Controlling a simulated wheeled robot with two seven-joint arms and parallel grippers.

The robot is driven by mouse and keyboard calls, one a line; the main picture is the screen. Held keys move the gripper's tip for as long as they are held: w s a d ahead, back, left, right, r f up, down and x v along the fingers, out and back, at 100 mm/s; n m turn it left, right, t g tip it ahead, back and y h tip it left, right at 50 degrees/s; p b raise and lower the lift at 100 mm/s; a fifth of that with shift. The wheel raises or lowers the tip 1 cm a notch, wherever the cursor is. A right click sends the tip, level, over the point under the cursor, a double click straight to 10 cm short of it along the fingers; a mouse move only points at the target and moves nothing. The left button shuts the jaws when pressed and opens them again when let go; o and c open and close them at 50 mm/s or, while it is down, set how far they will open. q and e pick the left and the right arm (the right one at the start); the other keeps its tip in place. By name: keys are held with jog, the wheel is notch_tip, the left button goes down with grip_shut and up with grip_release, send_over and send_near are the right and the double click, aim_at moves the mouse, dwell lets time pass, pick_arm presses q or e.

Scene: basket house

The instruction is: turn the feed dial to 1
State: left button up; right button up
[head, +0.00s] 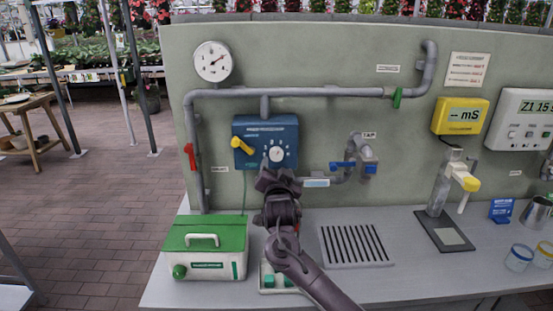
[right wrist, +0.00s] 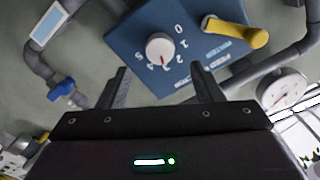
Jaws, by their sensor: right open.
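The feed dial is a round white knob (head: 277,154) on a blue panel box (head: 250,128) on the green-grey wall. In the right wrist view the knob (right wrist: 160,48) shows a red pointer on its lower edge, among the figures 0 to 5; it seems to point near 3, but the figures there are hard to read. My right gripper (head: 278,178) is just below and in front of the dial. In the right wrist view its two fingers (right wrist: 160,72) are open and empty, with the knob beyond the gap between them. My left gripper is not in view.
A yellow lever (head: 242,146) sits on the same box, left of the dial. A blue-handled tap (head: 355,167) is to the right. A grey pipe (head: 300,91) runs above. Below stand a green-lidded box (head: 204,235) and a slatted drain (head: 355,245) on the counter.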

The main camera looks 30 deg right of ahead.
aim_at(276, 157)
jog(key=p+x, duration=0.1)
jog(key=x, duration=0.5)
jog(key=shift+w+p, duration=0.2)
jog(key=shift+p, duration=0.15)
jog(key=shift+f, duration=0.1)
jog(key=shift+c, duration=0.4)
jog(key=c, duration=0.9)
